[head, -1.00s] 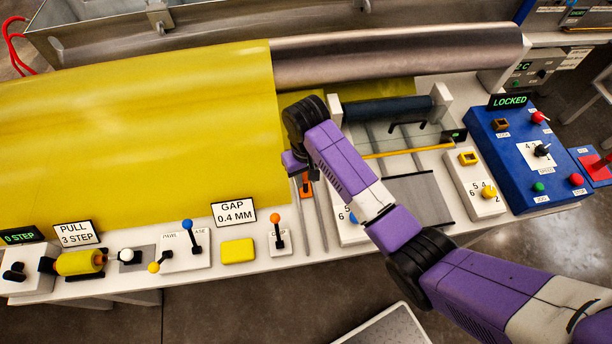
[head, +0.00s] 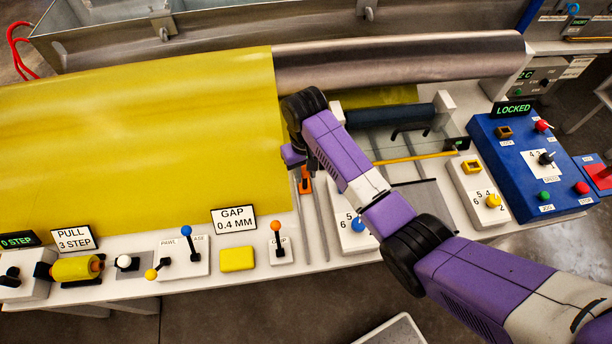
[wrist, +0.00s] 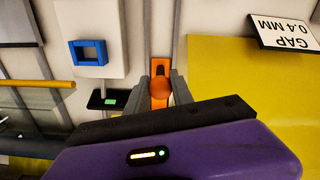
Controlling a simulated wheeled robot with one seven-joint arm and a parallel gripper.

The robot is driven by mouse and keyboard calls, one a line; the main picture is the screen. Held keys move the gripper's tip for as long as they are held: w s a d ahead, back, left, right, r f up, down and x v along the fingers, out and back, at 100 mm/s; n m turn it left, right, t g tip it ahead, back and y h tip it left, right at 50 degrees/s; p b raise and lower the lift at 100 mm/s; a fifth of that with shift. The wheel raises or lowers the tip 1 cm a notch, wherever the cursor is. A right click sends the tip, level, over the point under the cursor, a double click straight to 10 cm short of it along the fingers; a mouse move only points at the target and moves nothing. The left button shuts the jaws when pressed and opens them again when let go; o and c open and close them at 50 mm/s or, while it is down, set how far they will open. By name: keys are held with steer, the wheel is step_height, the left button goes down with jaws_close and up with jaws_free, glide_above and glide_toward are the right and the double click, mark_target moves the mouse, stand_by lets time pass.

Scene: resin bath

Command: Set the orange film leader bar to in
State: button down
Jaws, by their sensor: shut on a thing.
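The orange film leader bar (head: 305,184) shows as a small orange piece on the white bench, right of the yellow film's edge. In the wrist view its orange plate (wrist: 160,67) has a dark slot, and a round orange knob (wrist: 160,89) stands in front of it. My gripper (wrist: 161,82) is shut on the knob, one grey finger on each side. In the head view my gripper (head: 304,168) reaches down at the bar from behind, and my wrist partly hides the contact. Any in or out marking is not readable.
Yellow film (head: 140,140) lies left of my gripper. An orange-knobbed lever (head: 277,240) and the gap sign (head: 234,218) stand nearer the front edge. A blue control box (head: 530,170) reads LOCKED.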

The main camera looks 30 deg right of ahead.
steer(key=shift+w+d, duration=0.1)
steer(key=shift+w, duration=0.1)
steer(key=c, duration=1.1)
jaws_free()
steer(key=shift+r, duration=0.1)
steer(key=shift+r, duration=3.85)
